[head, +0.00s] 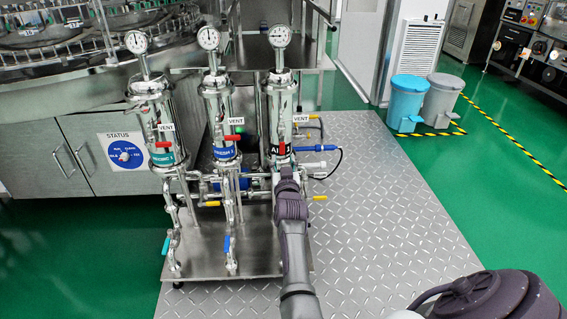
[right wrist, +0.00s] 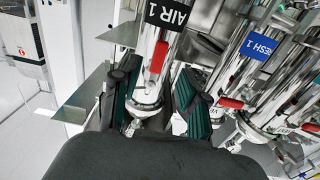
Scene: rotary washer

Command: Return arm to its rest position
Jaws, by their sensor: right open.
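My right arm (head: 292,245) reaches up from the bottom of the head view to the AIR filter housing (head: 284,110), the rightmost of three steel cylinders. My right gripper (head: 286,172) is at the lower part of that housing and hides some of it. In the right wrist view my right gripper (right wrist: 155,92) is open, with one dark green-padded finger on each side. The AIR 1 housing (right wrist: 146,98) with its red lever (right wrist: 158,57) shows between and beyond the fingers. I cannot tell whether a finger touches it. My left gripper is not in view.
Two more housings (head: 219,115) with gauges, red levers and pipes stand to the left on a steel stand (head: 205,262). A washer cabinet (head: 90,150) is behind them. The checkered floor plate (head: 385,225) to the right is clear. Two bins (head: 407,100) stand farther back.

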